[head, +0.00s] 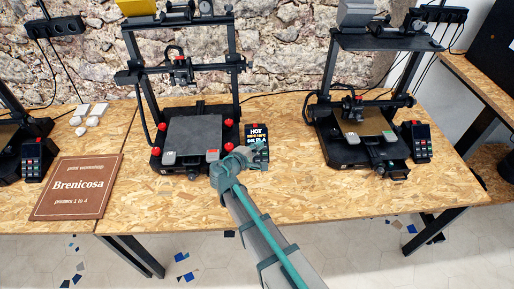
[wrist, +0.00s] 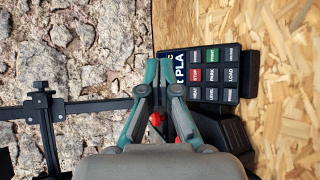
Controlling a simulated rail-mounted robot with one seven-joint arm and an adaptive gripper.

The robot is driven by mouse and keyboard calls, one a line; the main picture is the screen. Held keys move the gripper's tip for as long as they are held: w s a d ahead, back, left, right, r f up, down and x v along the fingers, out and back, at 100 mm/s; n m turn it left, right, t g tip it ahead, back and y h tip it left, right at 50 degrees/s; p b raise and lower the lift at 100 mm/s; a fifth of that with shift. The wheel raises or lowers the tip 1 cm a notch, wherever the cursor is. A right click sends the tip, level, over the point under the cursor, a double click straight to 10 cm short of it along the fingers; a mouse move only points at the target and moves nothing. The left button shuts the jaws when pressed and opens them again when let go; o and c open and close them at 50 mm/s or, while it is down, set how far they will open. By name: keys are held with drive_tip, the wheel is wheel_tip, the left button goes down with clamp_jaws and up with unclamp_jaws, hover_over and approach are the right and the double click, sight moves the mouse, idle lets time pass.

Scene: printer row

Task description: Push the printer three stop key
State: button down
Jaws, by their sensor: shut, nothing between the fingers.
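A dark control panel (head: 257,133) stands at the right of the middle printer (head: 195,135), its screen showing "HOT" and more text. In the wrist view the panel (wrist: 232,62) shows a screen edge reading "PLA" and rows of keys. Its red stop key (wrist: 195,74) sits beside a green key (wrist: 211,55). My gripper (head: 246,152) is at the panel in the head view, hiding its lower part and keys. In the wrist view my gripper (wrist: 159,68) is shut and empty, its tips left of the stop key, over the screen side. I cannot tell whether they touch the panel. No printer number is readable.
A right printer (head: 362,130) has its own keypad (head: 420,142); another keypad (head: 32,160) stands at the left printer. A brown "Brenicosa" sign (head: 76,187) and pale pieces (head: 88,115) lie on the wooden table (head: 300,190). A stone wall is behind. The table's front right is clear.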

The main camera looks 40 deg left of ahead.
drive_tip(key=w+a+f, duration=0.1)
drive_tip(key=f, duration=0.1)
drive_tip(key=w+a+f, duration=0.1)
drive_tip(key=f, duration=0.1)
drive_tip(key=w+a+f+b, duration=0.1)
drive_tip(key=shift+w+f, duration=0.1)
drive_tip(key=shift+f, duration=0.3)
drive_tip(key=shift+w+a+f+b, duration=0.15)
drive_tip(key=shift+w+f+b, duration=0.1)
drive_tip(key=shift+f+b, duration=0.1)
drive_tip(key=shift+w+a+f+b, duration=0.35)
drive_tip(key=shift+f+b, duration=0.25)
drive_tip(key=shift+b, duration=0.5)
idle(1.5)
drive_tip(key=shift+s+d+r, duration=0.1)
drive_tip(key=shift+r, duration=0.05)
drive_tip(key=shift+s+d+r, duration=0.25)
drive_tip(key=shift+r, duration=0.25)
idle(0.4)
drive_tip(key=r, duration=0.1)
drive_tip(key=s+d+r, duration=0.2)
drive_tip(key=r, duration=0.1)
drive_tip(key=shift+s, duration=0.15)
idle(0.3)
idle(0.6)
